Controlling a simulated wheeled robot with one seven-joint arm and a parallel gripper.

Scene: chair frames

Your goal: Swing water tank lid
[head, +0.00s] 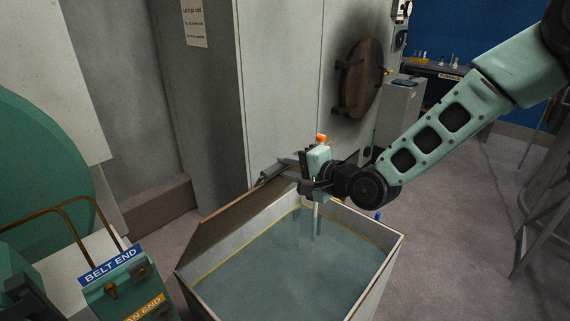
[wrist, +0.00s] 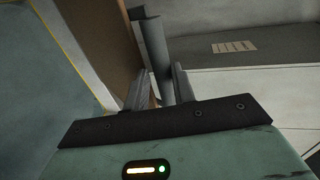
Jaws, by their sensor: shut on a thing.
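The water tank (head: 375,288) is an open-topped pale box with a wooden rim and bluish water inside, at the lower middle of the head view. Its brown lid (head: 232,217) stands raised along the tank's left side, tilted. A grey bar handle (head: 268,175) is at the lid's upper far end. My gripper (head: 285,169) is at this end, above the tank's far corner. In the wrist view, the handle (wrist: 154,50) runs between the two fingers of my gripper (wrist: 160,85), which is shut on it. The lid (wrist: 115,35) shows just left of the handle.
A tall grey cabinet (head: 280,80) stands close behind the tank, with a round brown hatch (head: 360,75) to its right. A green box marked BELT END (head: 120,292) stands left of the tank. Open floor (head: 450,240) lies to the right.

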